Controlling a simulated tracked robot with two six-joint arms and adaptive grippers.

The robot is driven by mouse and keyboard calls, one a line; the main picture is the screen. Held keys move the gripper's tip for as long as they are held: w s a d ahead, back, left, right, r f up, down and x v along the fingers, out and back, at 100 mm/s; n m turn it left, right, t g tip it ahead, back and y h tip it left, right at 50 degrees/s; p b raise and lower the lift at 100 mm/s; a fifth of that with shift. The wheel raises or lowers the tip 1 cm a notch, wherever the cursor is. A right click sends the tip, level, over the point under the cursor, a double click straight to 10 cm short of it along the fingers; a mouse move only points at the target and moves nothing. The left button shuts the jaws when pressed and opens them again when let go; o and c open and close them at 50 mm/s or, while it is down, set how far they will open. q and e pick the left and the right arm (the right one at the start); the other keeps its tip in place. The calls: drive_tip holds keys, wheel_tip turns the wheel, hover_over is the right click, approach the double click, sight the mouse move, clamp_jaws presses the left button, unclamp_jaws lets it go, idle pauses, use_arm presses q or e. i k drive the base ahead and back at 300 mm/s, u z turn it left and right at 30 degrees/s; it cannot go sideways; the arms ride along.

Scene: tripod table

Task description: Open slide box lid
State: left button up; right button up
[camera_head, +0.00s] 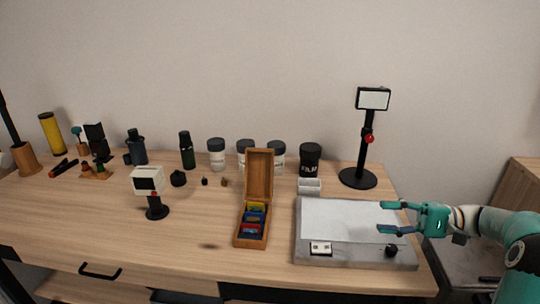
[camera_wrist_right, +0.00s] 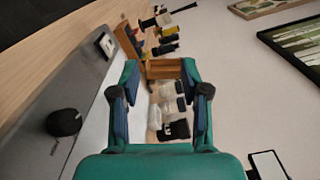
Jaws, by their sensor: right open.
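The wooden slide box (camera_head: 239,239) stands in the middle of the table, with its lid (camera_head: 259,172) raised upright at the back end. Several coloured slides (camera_head: 252,222) show inside the box. In the right wrist view the wooden lid (camera_wrist_right: 165,69) appears between and beyond the fingertips, partly hidden by them. My right gripper (camera_head: 386,217) is open and empty, above the right side of the grey flat panel, well to the right of the box. It also shows in the right wrist view (camera_wrist_right: 160,72). My left gripper is not in view.
The grey panel (camera_head: 305,229) with a white surface lies right of the box. Behind are a black lamp on a stand (camera_head: 366,142), a small white tray (camera_head: 309,186), and several jars (camera_head: 216,155). A small white-headed stand (camera_head: 148,182) is left of the box; the table front-left is clear.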

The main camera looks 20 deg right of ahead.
sight(259, 162)
drive_tip(key=z, duration=0.1)
drive_tip(key=i, duration=1)
drive_tip(key=u, duration=0.1)
